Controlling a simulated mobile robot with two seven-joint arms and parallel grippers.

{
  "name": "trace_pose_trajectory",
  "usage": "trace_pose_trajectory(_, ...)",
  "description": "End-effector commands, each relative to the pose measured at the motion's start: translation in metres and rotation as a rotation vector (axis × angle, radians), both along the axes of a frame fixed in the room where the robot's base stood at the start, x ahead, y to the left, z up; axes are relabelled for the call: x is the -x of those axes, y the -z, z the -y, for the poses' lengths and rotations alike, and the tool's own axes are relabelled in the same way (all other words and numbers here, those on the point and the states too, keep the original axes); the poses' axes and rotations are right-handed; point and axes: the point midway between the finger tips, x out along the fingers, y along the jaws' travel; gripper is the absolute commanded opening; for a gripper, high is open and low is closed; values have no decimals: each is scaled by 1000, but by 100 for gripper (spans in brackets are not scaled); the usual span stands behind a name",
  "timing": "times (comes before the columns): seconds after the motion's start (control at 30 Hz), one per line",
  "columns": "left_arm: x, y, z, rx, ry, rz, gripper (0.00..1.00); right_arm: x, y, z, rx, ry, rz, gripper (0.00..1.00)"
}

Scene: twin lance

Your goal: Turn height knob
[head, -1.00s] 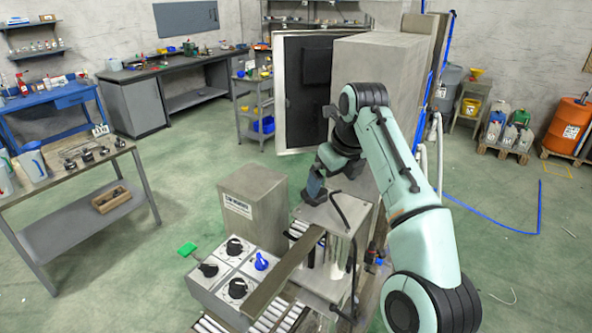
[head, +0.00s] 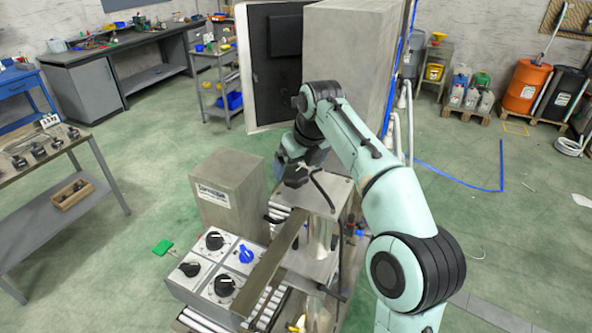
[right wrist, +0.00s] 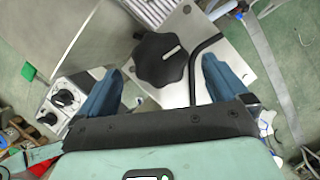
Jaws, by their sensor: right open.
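A large black lobed knob (right wrist: 162,58) with a white mark sits on a bright metal plate in the right wrist view. My right gripper (right wrist: 163,66) is open, its two blue fingers spread on either side of the knob's near part in that picture. I cannot tell whether they touch it. In the head view my right gripper (head: 288,170) is above the metal top (head: 325,190) of the machine, and the knob there is hidden or too small to tell. My left gripper is not in view.
A control box (head: 205,290) with several black knobs and one blue knob (head: 246,255) stands left of the machine. A grey labelled box (head: 228,195) is behind it. A bent black rod (right wrist: 205,50) runs beside the large knob. Open green floor lies left and right.

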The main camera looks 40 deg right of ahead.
Motion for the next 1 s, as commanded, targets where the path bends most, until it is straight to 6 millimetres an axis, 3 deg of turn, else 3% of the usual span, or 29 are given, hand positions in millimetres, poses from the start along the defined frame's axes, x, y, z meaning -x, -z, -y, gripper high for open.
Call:
trace_pose_trajectory(0.2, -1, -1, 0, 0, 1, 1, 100, -9, 23, 2, 0, 1, 0, 100)
trace_pose_trajectory(0.57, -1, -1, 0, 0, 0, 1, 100, -11, 27, 2, 0, 0, 1, 100)
trace_pose_trajectory(0.73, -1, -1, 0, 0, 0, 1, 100, -11, 27, 2, 0, 0, 1, 48)
trace_pose_trajectory(0.77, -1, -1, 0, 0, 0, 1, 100, -11, 27, 2, 0, 0, 1, 44)
trace_pose_trajectory(1.0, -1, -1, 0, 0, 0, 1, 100, -11, 27, 2, 1, -13, 1, 44)
